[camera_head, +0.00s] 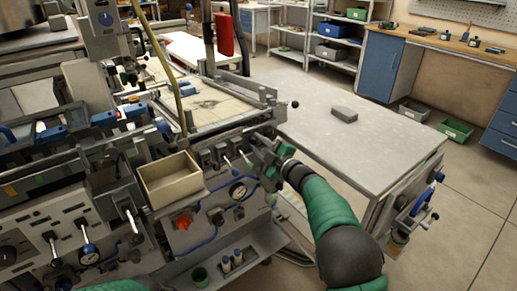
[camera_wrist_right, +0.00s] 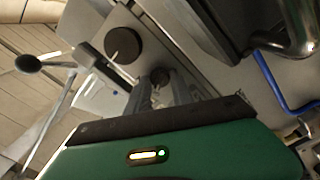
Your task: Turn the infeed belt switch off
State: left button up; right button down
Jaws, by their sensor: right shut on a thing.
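My right gripper (camera_head: 268,155) is at the right end of the machine's front panel (camera_head: 205,235), its green arm coming in from the lower right. In the right wrist view the gripper (camera_wrist_right: 165,92) has its grey fingers shut around a small dark knob (camera_wrist_right: 160,76) on a grey plate. The knob appears to be the switch, but no label is legible and its setting cannot be told. A larger dark round knob (camera_wrist_right: 123,44) is beside it. The gripper hides this spot in the head view. My left gripper is not in view.
Small levers (camera_head: 228,163) and a gauge (camera_head: 238,191) are left of my right gripper. An open tan box (camera_head: 170,180) and a red knob (camera_head: 183,221) are further left. A grey table (camera_head: 385,130) bearing a grey block (camera_head: 344,114) stands to the right.

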jog(key=shift+a+f+n+b, duration=0.1)
jog(key=shift+f+n+b, duration=0.15)
jog(key=shift+n+b, duration=0.65)
jog(key=shift+n+p, duration=0.3)
jog(key=shift+n, duration=0.1)
jog(key=c, duration=1.4)
grip_release()
jog(key=shift+c, duration=0.2)
jog(key=o, duration=0.3)
jog(key=shift+r, duration=0.1)
jog(key=shift+s+d+r, duration=0.1)
jog(key=shift+s+d, duration=0.15)
jog(key=shift+s, duration=0.05)
jog(key=p+v, duration=0.2)
jog(key=v, duration=1.4)
jog(key=shift+s, duration=0.1)
